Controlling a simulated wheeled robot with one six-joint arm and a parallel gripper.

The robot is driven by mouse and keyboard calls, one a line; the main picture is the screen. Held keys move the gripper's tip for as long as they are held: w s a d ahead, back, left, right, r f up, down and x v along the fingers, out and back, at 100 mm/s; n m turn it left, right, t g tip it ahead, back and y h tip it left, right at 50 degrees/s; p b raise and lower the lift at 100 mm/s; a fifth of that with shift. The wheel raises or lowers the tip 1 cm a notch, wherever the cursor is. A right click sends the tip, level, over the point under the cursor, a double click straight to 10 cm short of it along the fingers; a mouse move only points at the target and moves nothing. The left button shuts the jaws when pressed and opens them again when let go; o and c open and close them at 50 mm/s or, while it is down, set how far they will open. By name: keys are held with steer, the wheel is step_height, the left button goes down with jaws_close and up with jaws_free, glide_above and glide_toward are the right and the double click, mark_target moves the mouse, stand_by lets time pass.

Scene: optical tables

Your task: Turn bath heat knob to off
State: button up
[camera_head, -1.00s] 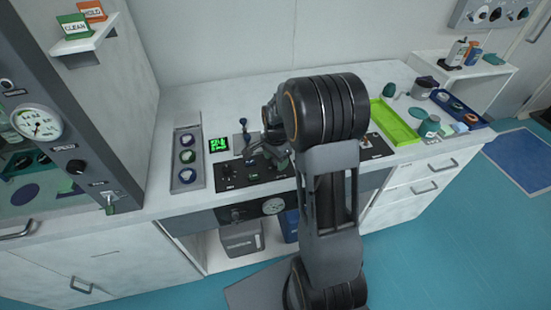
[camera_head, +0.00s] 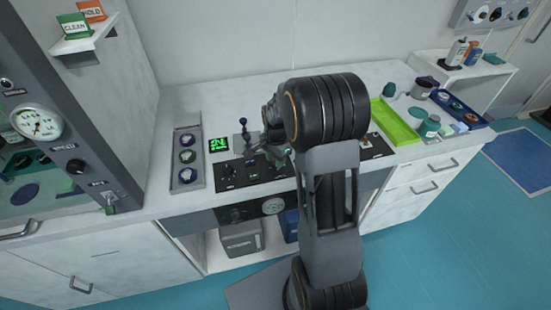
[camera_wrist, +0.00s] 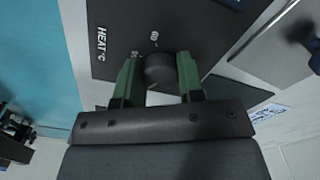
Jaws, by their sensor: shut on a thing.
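The bath heat knob (camera_wrist: 160,70) is a dark round knob on a black panel marked "HEAT °C" in the wrist view. My gripper (camera_wrist: 160,75) has its two green fingers on either side of the knob and is shut on it. The scale marks beside the knob are partly hidden and too small to read fully. In the head view, my gripper (camera_head: 281,157) is over the black control panel (camera_head: 235,182), and my arm hides the knob and part of the panel.
A lime green tray (camera_head: 395,122) and a blue tray (camera_head: 460,108) with small items lie to the right. The bench behind my arm is mostly clear.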

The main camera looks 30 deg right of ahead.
steer(key=n, duration=1.1)
steer(key=shift+d+b, duration=0.1)
steer(key=shift+b, duration=0.3)
steer(key=n, duration=0.6)
steer(key=shift+n, duration=0.4)
steer(key=n, duration=0.5)
steer(key=shift+n, duration=0.3)
steer(key=o, duration=0.9)
step_height(320, 180, up, 14)
steer(key=shift+f, duration=0.1)
